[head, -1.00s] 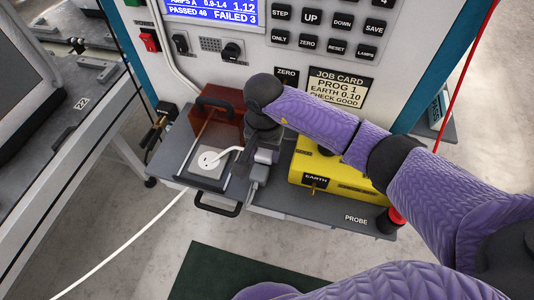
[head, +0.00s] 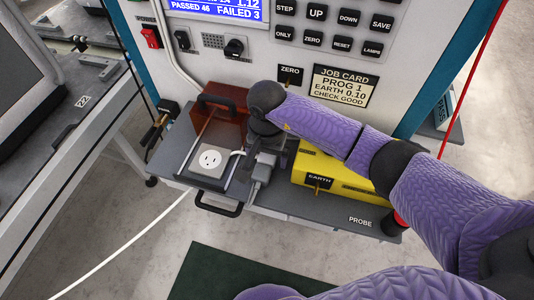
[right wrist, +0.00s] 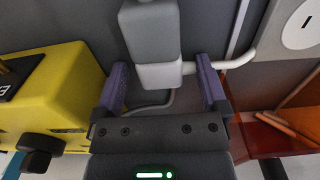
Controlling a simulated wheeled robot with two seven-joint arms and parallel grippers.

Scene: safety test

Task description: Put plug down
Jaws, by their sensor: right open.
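The plug (right wrist: 158,75) is a pale grey block with a white cord leaving its side in the right wrist view. It lies over the dark grey shelf, between and just beyond my right gripper's purple fingers. My right gripper (right wrist: 163,88) is open, with gaps showing beside the plug. In the head view the right gripper (head: 262,160) points down at the shelf, right of the white socket (head: 210,160), whose face is bare. The gripper hides most of the plug there. I cannot tell whether the plug touches the shelf. My left gripper is not in view.
A yellow box (head: 335,172) marked EARTH stands close right of the gripper. A brown-red translucent guard (head: 225,115) stands behind the socket. A black handle (head: 218,205) is at the shelf front. The probe (head: 397,220) is at the right end. The tester panel (head: 210,65) rises behind.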

